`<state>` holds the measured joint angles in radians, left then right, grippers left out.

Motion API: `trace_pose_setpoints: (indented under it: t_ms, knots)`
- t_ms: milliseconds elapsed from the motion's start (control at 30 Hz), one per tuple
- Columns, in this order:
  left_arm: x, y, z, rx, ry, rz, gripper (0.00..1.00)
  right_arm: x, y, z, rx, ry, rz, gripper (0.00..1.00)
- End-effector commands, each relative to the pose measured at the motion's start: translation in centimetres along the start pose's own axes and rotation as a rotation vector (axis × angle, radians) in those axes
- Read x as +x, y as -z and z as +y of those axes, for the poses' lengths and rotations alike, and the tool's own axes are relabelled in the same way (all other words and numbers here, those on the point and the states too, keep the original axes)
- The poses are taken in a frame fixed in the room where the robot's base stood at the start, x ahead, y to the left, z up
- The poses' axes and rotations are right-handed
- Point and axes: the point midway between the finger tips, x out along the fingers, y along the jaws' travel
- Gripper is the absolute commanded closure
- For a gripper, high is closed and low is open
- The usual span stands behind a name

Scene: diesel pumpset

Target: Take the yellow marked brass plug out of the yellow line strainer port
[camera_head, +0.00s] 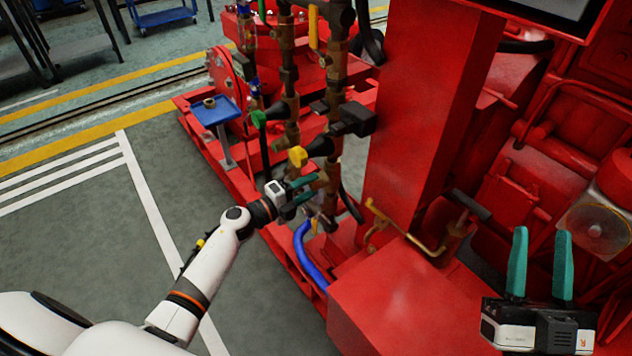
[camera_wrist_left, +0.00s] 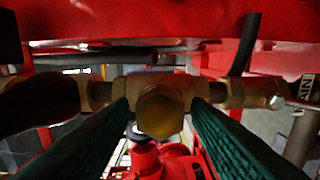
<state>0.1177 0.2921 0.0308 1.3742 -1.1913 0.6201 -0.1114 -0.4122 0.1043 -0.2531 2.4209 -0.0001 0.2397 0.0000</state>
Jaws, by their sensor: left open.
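The brass plug (camera_wrist_left: 160,112) shows in the left wrist view as a dull yellow hexagonal head, set in a brass fitting (camera_wrist_left: 98,95) on a brass pipe line. My left gripper (camera_head: 317,187) is open at the lower part of the yellow line in the head view. In the left wrist view its green fingers stand on either side of the plug head; I cannot tell whether they touch it. In the head view the plug is hard to make out behind the fingers. My right gripper (camera_head: 540,232) is open and empty at the lower right.
A yellow-marked knob (camera_head: 298,156) sits just above my left gripper, and a green-marked one (camera_head: 259,118) stands further back. A blue hose (camera_head: 309,256) hangs below. A blue tray (camera_head: 215,111) stands beyond. A red column (camera_head: 425,110) stands to the right.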

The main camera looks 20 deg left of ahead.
Motion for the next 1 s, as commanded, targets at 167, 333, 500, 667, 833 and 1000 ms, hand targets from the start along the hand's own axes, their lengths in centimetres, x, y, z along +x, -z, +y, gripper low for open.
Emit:
trace_pose_setpoints:
  t_ms: [167,333,500,667,833,1000]
  knots:
    - [0.01,0.01,-0.01,0.000,0.000,0.000,0.58,-0.11,0.08,-0.02,0.000,0.001,0.004,0.60]
    - [0.01,0.01,0.00,0.000,0.000,0.000,0.86,-0.11,0.05,-0.03,0.000,0.001,0.003,0.60]
    - [0.03,0.02,0.08,0.001,-0.002,0.000,1.00,-0.09,0.01,-0.04,-0.001,0.001,0.001,0.60]
    - [0.03,0.02,0.11,0.001,-0.002,0.000,1.00,-0.01,0.03,-0.05,-0.001,0.001,0.006,0.60]
    - [0.01,0.00,0.13,0.000,-0.002,0.000,1.00,0.11,0.32,-0.07,-0.002,0.001,0.025,0.60]
    - [0.00,-0.01,0.10,0.001,-0.002,0.000,1.00,0.13,0.55,-0.10,-0.003,0.001,0.039,0.60]
